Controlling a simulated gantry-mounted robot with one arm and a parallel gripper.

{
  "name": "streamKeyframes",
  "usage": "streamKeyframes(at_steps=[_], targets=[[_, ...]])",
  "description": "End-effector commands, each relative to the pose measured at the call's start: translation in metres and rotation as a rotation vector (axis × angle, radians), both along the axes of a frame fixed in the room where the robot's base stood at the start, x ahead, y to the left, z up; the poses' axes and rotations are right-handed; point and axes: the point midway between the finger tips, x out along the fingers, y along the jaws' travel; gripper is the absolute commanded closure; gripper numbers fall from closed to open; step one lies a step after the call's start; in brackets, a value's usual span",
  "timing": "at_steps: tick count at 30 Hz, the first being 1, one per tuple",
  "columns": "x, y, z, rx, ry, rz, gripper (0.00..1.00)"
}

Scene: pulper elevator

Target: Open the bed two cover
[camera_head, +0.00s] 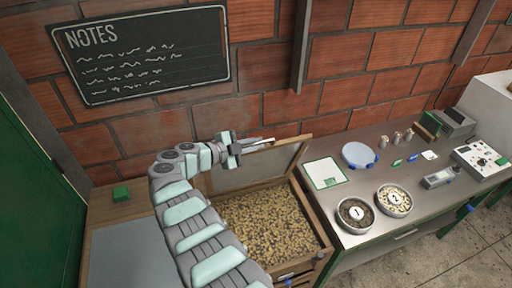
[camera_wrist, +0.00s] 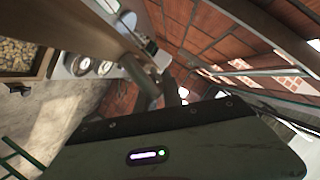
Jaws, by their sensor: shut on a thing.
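A wooden-framed bed (camera_head: 318,225) full of pale beans (camera_head: 265,225) stands in the middle of the head view. Its cover (camera_head: 273,161), a framed panel, is raised at the back of the bed near the brick wall, leaving most of the beans exposed. My gripper (camera_head: 250,146) is shut at the upper left part of this cover. The fingers and the exact grip are small and partly hidden by my wrist. The beans also show in the wrist view (camera_wrist: 14,54), at the upper left. No label saying which bed this is can be read.
A second bed with a flat grey top (camera_head: 125,250) is at left, with a green block (camera_head: 121,193) behind it. A steel counter (camera_head: 335,205) at right holds numbered bowls (camera_head: 355,214), a scale and small tools. A chalkboard (camera_head: 145,55) hangs behind my arm.

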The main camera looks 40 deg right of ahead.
Motion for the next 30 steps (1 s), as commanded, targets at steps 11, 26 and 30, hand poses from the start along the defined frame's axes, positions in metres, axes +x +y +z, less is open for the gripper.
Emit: streamKeyframes(at_steps=[11, 26, 30], targets=[[0.0017, -0.0004, 0.001, 0.002, 0.002, 0.001, 1.0], [0.0015, -0.0003, 0.0015, 0.001, 0.001, 0.0, 0.68], [0.0015, -0.0004, 0.0018, 0.001, 0.001, 0.0, 0.68]])
